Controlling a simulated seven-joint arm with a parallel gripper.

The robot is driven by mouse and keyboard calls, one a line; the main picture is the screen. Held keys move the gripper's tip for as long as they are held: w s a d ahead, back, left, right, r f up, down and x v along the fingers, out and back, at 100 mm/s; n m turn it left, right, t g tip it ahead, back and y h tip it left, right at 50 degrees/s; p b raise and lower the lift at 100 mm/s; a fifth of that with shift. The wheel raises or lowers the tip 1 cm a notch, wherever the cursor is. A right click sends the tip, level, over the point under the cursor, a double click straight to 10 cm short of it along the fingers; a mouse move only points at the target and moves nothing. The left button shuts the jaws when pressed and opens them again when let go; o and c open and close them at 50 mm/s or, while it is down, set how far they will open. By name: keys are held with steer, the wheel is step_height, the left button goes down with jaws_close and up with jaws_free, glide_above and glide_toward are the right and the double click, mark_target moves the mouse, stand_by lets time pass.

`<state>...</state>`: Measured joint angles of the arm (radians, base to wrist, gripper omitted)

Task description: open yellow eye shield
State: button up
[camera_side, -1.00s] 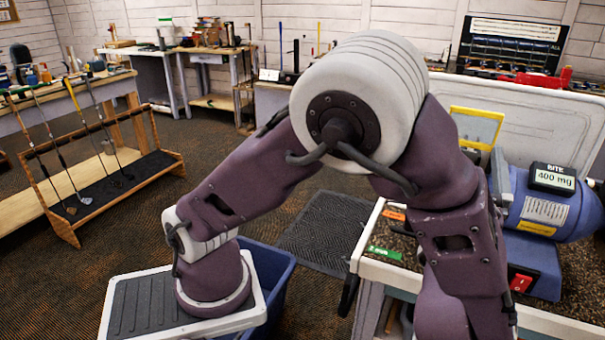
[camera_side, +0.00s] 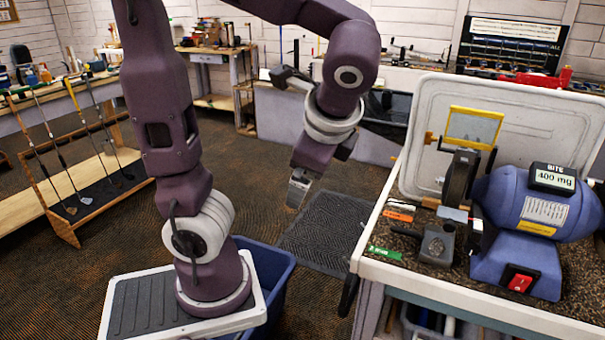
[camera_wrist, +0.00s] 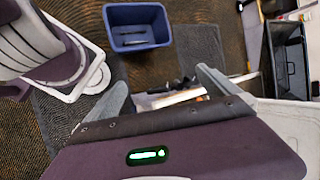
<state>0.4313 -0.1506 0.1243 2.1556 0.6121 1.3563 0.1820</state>
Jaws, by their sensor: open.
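The yellow eye shield (camera_side: 473,127) is a yellow-framed see-through panel. In the side view it stands roughly upright above the dark wheel (camera_side: 459,178) at the left end of the blue grinder (camera_side: 535,205). My gripper (camera_side: 297,194) hangs over the floor, left of the bench and well apart from the shield, tilted downward. In the wrist view my gripper (camera_wrist: 165,88) shows two grey fingers spread wide with nothing held between them. I do not make out the shield in the wrist view.
The bench (camera_side: 385,265) carries a small grey block-shaped tool (camera_side: 437,245) in front of the wheel. A white panel (camera_side: 425,110) stands behind the grinder. A blue bin (camera_side: 272,265) sits on the floor, also in the wrist view (camera_wrist: 137,27).

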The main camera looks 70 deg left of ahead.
steer(key=d+n+h, duration=0.1)
steer(key=s+d+n+h, duration=0.1)
steer(key=s+n+t+h, duration=0.1)
steer(key=shift+s+d+r, duration=0.15)
steer(key=shift+d+r, duration=0.15)
steer(key=shift+d, duration=0.1)
steer(key=s+d+n+t+h, duration=0.1)
steer(key=d+n+t+h, duration=0.2)
steer(key=d+n+t, duration=0.1)
steer(key=shift+s+d+f+n+h, duration=0.3)
steer(key=shift+d+n+h, duration=0.15)
steer(key=shift+d, duration=0.6)
